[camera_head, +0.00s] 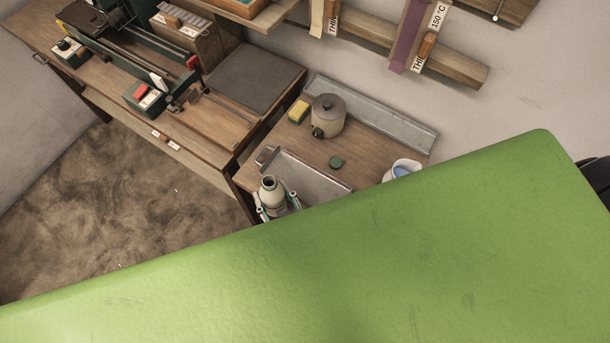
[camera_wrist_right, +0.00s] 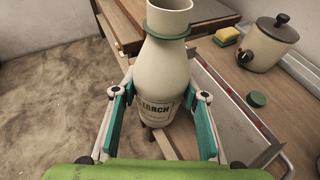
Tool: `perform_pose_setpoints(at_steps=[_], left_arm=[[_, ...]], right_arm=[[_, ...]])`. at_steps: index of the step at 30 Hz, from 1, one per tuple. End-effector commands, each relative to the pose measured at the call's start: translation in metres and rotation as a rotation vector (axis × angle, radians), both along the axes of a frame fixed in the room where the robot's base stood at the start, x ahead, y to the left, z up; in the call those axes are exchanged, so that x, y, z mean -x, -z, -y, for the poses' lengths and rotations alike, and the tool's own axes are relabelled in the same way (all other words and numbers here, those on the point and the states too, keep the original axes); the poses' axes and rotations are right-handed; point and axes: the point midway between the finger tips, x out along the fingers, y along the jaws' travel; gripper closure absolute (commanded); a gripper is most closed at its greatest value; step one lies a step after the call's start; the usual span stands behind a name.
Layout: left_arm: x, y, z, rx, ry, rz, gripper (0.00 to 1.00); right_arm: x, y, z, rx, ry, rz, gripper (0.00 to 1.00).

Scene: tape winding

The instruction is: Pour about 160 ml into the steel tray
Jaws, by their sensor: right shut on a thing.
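A cream bottle (camera_head: 268,188) labelled STARCH stands upright with its mouth open. It also shows large in the right wrist view (camera_wrist_right: 168,80), with a green ring at its neck. My right gripper (camera_head: 277,205) is shut around its body, one green-padded finger on each side; these fingers also show in the wrist view (camera_wrist_right: 160,115). The steel tray (camera_head: 310,177) lies beside the bottle, to its right; its edge shows in the wrist view (camera_wrist_right: 222,88). I cannot tell whether the bottle is lifted. No stream of liquid shows. My left gripper is out of view.
A green cap (camera_head: 336,162) lies on the bench behind the tray. A lidded pot (camera_head: 328,116), a yellow sponge (camera_head: 298,111) and a metal trough (camera_head: 375,112) are farther back. A white jug with blue contents (camera_head: 402,169) is at the right.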

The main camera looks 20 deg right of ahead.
Motion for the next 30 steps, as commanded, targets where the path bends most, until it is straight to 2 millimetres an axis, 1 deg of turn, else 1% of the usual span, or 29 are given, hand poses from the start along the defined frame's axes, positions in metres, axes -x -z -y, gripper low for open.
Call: perform_pose_setpoints(at_steps=[7, 14, 22, 30], left_arm=[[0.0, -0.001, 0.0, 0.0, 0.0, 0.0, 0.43], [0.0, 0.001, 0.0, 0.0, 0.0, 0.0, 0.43], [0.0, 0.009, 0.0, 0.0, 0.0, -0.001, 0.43], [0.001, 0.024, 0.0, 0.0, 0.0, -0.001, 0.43]], right_arm=[[0.0, -0.003, 0.001, -0.051, -0.001, -0.019, 0.9], [-0.001, -0.004, 0.002, -0.16, -0.002, -0.065, 0.9], [-0.002, -0.003, 0.004, -0.323, -0.002, -0.135, 0.9], [-0.003, 0.0, 0.008, -0.483, -0.002, -0.203, 0.9]])
